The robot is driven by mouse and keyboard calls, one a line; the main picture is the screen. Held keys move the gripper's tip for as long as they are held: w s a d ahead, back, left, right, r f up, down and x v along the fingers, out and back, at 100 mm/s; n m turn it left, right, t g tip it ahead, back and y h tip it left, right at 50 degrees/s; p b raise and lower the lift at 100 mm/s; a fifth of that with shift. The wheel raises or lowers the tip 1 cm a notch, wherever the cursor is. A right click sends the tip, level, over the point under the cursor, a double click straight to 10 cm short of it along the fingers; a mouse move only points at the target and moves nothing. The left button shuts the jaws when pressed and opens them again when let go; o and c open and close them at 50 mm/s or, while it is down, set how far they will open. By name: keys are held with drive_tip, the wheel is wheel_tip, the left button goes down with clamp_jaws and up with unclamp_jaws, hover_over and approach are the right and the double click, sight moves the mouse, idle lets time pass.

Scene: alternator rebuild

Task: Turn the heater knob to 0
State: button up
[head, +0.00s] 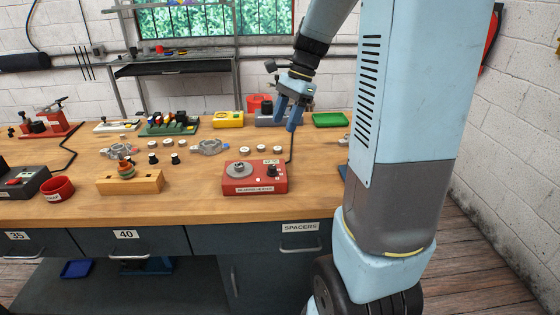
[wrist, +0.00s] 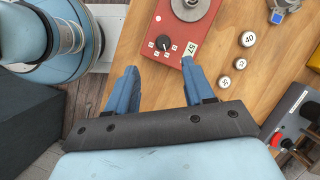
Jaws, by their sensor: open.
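The red heater box (head: 245,186) sits near the front edge of the wooden bench, with a round grey metal plate (head: 238,169) on its left. The black heater knob (head: 272,172) is at its right, near a small green-white label. In the wrist view the knob (wrist: 163,43) has small white marks around it, and the label beside it (wrist: 194,48) seems to read 57. My gripper (head: 286,122) is open and empty, above and behind the box's right side. In the wrist view its fingertips (wrist: 160,66) are spread to either side of the knob's direction, apart from it.
White round spacers (head: 261,149) lie behind the box. A wooden block with a stacked part (head: 130,185) and a red bowl (head: 58,189) stand to the left. A cable rises behind the box's right end. A green tray (head: 330,119) is at the back right.

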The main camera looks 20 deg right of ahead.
sight(271, 166)
drive_tip(key=shift+m, duration=0.5)
drive_tip(key=x, duration=0.4)
drive_tip(key=d+x, duration=0.1)
drive_tip(key=x, duration=0.4)
drive_tip(key=w+x, duration=0.1)
drive_tip(key=x, duration=0.4)
drive_tip(key=shift+d+f, duration=0.1)
drive_tip(key=shift+f, duration=0.25)
drive_tip(key=shift+c, duration=0.2)
